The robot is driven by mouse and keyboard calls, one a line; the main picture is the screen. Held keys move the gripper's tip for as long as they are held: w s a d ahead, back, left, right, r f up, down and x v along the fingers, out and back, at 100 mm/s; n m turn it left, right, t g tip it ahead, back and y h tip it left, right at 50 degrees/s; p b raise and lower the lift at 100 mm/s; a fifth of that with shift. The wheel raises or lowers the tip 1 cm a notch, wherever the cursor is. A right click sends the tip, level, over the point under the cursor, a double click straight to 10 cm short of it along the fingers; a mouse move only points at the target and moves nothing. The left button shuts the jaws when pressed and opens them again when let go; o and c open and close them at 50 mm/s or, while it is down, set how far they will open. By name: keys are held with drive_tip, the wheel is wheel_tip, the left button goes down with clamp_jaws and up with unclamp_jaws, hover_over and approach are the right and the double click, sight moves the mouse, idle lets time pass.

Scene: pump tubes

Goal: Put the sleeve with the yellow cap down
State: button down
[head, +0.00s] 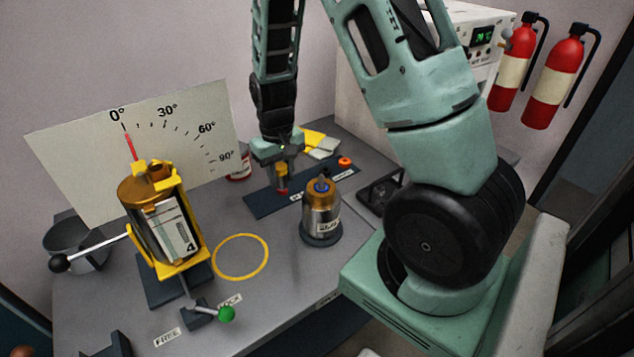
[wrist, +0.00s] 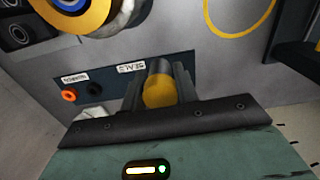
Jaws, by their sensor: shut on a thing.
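My gripper (head: 281,174) is shut on the sleeve with the yellow cap (head: 281,168), and points down over the dark blue mat (head: 258,204) at the back of the table. In the wrist view the yellow cap (wrist: 158,93) sits between the two dark fingers of my gripper (wrist: 160,85). The sleeve's body is mostly hidden by the fingers. A small red part shows below the fingers in the head view. I cannot tell whether the sleeve's lower end touches the mat. A label reading SEALS (wrist: 131,67) lies on the mat close to the fingers.
An orange-red cap (head: 345,161) sits at the mat's right end. A steel and copper cylinder (head: 321,215) stands in front of the mat. A yellow ring (head: 241,257) marks bare table. A tilting holder with a large cylinder (head: 165,225) stands left. A red-labelled jar (head: 238,168) is behind.

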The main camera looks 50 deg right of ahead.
sight(286, 185)
drive_tip(key=f, duration=0.2)
drive_tip(key=d+f, duration=0.1)
drive_tip(key=f, duration=0.1)
drive_tip(key=shift+d+f, duration=0.15)
drive_tip(key=shift+f, duration=2.8)
drive_tip(key=shift+f, duration=0.15)
drive_tip(key=c, duration=1.1)
unclamp_jaws()
